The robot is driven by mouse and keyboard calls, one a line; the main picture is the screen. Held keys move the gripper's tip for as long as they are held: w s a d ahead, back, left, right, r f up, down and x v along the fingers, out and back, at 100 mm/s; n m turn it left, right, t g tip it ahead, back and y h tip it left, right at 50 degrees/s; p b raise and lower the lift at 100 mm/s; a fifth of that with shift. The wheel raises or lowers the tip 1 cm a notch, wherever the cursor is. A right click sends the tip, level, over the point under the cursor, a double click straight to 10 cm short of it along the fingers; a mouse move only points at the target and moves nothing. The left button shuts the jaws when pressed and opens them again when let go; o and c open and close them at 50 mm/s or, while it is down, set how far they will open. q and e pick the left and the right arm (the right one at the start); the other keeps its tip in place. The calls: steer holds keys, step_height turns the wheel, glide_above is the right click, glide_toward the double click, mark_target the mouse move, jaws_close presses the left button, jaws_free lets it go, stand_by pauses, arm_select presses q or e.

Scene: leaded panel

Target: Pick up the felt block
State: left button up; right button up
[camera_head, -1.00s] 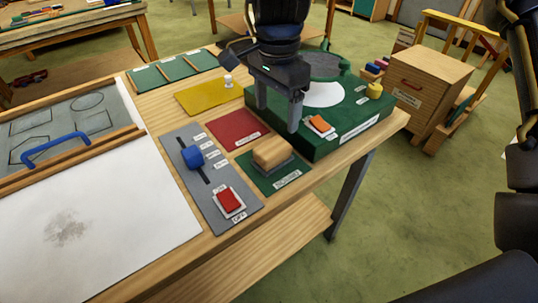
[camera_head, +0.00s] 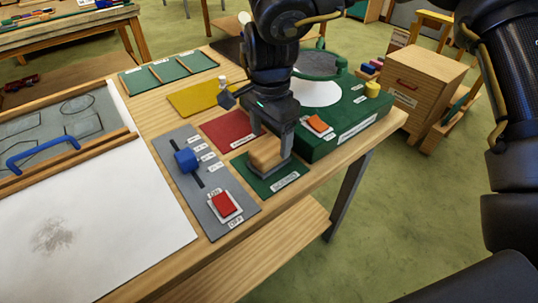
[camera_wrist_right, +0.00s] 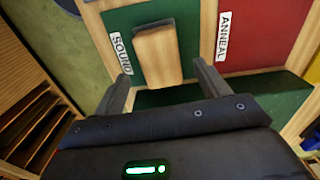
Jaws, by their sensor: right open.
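The felt block (camera_head: 265,153), a pale wooden block on a grey felt base, sits on a green mat (camera_head: 285,187) near the table's front right. My right gripper (camera_head: 271,142) is open just above it, pointing down, with a finger near each side of the block's far end. In the right wrist view the block (camera_wrist_right: 157,56) lies just beyond and between the two open fingertips, with clear gaps on both sides. The gripper is empty. Part of the block is hidden behind a finger in the head view. My left gripper is not in view.
A green box (camera_head: 345,140) with an orange switch (camera_head: 318,124) stands close right of the block. A grey panel (camera_head: 188,184) with a blue knob and red switch lies to the left. A red mat (camera_head: 229,130) lies behind. A wooden cabinet (camera_head: 420,88) stands beyond the table.

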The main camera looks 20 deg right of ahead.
mark_target(269, 148)
step_height(269, 148, down, 4)
steer(key=shift+a+r, duration=0.1)
steer(key=shift+a, duration=0.05)
steer(key=shift+f, duration=0.3)
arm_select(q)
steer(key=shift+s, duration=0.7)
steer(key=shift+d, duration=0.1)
arm_select(e)
steer(key=shift+c, duration=0.2)
steer(key=shift+c, duration=1.1)
steer(key=c, duration=0.9)
steer(key=shift+o, duration=0.2)
steer(key=shift+r, duration=0.1)
